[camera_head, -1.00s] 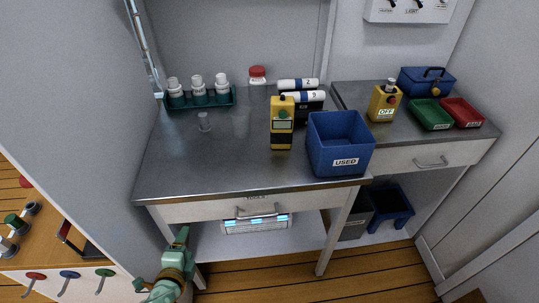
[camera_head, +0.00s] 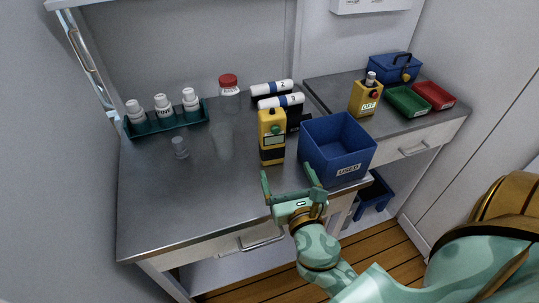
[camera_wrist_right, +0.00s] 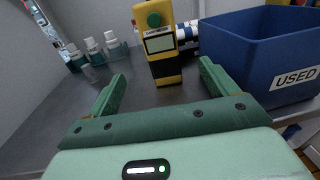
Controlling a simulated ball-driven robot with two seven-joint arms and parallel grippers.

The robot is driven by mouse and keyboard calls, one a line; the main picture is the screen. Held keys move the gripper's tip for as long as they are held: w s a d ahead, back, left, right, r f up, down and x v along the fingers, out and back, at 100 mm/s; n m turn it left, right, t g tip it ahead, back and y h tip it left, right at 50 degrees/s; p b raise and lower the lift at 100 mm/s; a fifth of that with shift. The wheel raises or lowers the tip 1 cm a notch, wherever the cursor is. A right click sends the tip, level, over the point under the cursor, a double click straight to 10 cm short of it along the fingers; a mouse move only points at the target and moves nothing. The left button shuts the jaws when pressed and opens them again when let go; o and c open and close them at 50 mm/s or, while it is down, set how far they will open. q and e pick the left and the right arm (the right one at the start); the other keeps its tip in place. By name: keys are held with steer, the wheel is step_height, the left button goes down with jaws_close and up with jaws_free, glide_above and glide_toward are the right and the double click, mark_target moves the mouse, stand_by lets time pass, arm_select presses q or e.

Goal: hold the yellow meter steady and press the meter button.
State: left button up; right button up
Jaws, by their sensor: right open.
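The yellow meter (camera_head: 271,138) stands upright on the metal bench, with a dark band low on its body. Its round green meter button (camera_head: 275,127) is on the upper front, above a pale screen. In the right wrist view the meter (camera_wrist_right: 165,68) is straight ahead between the fingers, and the green button (camera_wrist_right: 154,19) is near the top edge. My right gripper (camera_head: 288,179) is open and empty, just in front of the meter at the bench's front edge, with its fingers towards it and apart from it. My left gripper is not in view.
The blue USED bin (camera_head: 340,150) stands close right of the meter and the right gripper. White rolls (camera_head: 281,101) lie behind the meter. A small clear object (camera_head: 180,148) and a rack of bottles (camera_head: 165,124) are left. The bench's front left is clear.

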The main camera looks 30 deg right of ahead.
mark_target(271, 131)
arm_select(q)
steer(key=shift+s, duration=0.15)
arm_select(e)
steer(key=x, duration=1.5)
steer(key=shift+w+d+r, duration=0.2)
steer(key=shift+r, duration=0.2)
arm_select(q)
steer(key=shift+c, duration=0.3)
arm_select(e)
steer(key=c, duration=1.2)
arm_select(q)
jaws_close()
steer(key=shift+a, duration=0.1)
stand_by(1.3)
